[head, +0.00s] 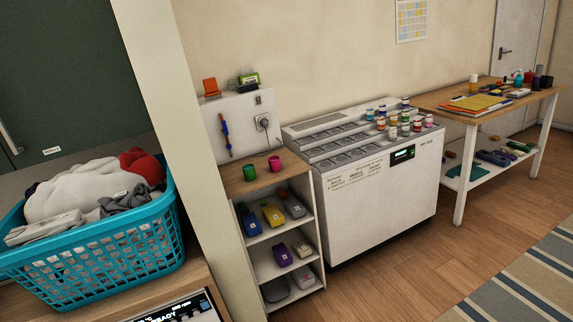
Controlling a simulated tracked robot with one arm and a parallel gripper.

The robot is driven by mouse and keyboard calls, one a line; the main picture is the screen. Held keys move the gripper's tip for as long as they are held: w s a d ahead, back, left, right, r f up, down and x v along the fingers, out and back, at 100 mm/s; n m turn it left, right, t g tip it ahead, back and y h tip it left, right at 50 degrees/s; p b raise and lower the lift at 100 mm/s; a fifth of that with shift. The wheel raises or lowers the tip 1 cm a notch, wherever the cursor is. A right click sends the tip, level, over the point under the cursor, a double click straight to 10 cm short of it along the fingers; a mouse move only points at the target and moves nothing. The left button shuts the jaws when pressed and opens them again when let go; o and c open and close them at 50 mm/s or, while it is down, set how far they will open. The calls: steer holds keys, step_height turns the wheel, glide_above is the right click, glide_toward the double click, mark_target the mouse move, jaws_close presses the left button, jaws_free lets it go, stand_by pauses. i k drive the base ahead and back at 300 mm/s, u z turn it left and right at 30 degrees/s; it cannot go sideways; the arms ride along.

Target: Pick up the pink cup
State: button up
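The pink cup (274,164) stands upright on the wooden top of a small white shelf unit (237,189), in the middle of the head view. A green cup (250,172) stands just to its left, a little apart. The pink cup is fully visible with nothing in front of it. My gripper does not show in this view.
A blue laundry basket (100,252) and a pale post (179,120) fill the left foreground. A white machine (375,205) with small jars on top stands right of the shelf. A wooden table (490,108) is further right. Wooden floor (400,280) is open in front.

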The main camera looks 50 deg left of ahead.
mark_target(275, 164)
steer(key=u, duration=0.05)
steer(key=i, duration=2.95)
steer(key=u, duration=2.85)
steer(key=i, duration=0.95)
steer(key=z, duration=0.1)
